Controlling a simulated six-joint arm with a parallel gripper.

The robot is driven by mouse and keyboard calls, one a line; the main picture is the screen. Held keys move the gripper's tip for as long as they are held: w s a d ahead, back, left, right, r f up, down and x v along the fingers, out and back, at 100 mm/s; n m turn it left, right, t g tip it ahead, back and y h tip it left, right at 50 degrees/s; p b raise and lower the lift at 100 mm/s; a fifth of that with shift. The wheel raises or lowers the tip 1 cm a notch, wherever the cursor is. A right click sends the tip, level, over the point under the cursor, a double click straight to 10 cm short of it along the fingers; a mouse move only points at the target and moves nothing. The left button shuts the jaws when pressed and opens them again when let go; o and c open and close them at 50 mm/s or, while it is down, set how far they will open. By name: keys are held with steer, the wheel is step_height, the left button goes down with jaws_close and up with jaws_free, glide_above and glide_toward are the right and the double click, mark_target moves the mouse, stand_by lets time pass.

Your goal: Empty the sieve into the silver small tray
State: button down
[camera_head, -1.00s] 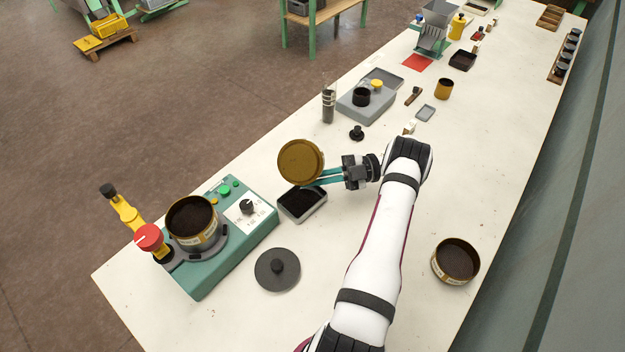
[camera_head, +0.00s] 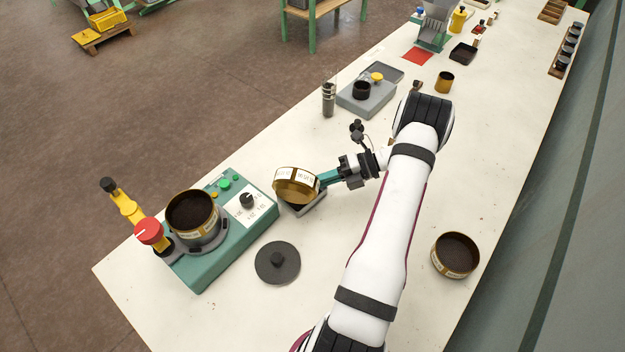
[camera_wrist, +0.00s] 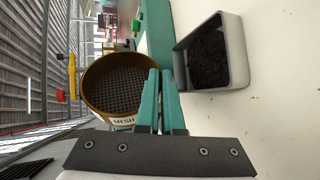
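My gripper (camera_head: 324,179) is shut on the rim of a brass sieve (camera_head: 296,186) with white labels. It holds the sieve above the silver small tray (camera_head: 318,203), which the sieve partly hides in the head view. In the wrist view, the teal fingers (camera_wrist: 160,100) pinch the sieve wall (camera_wrist: 91,106), and bare mesh (camera_wrist: 122,88) shows inside with no visible heap on it. The wrist view shows the grey tray wall (camera_wrist: 236,50) beside the fingers, with dark granules (camera_wrist: 208,58) lying inside the tray.
A teal sieve-shaker machine (camera_head: 215,262) bearing a dark-filled sieve (camera_head: 192,214) stands at left. A round black lid (camera_head: 277,263) lies in front. Another dark-filled sieve (camera_head: 456,255) is at right. A grey scale (camera_head: 366,97) stands behind.

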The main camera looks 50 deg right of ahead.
mark_target(310, 181)
steer(key=r+n+h, duration=0.1)
steer(key=a+r+n+t+h, duration=0.1)
steer(key=n+h, duration=0.1)
steer(key=s+r+n+h, duration=0.1)
steer(key=r, duration=0.1)
steer(key=shift+a+n+t, duration=0.3)
steer(key=shift+a+n, duration=0.05)
steer(key=shift+n, duration=0.05)
steer(key=s+a+n+t+h, duration=0.2)
steer(key=s+a+n+h, duration=0.1)
steer(key=a, duration=0.3)
steer(key=shift+a+f+n+h, duration=0.15)
steer(key=shift+f+n+h, duration=0.2)
steer(key=shift+n+h, duration=0.35)
steer(key=shift+r, duration=0.1)
step_height(310, 181, up, 4)
steer(key=shift+f, duration=0.1)
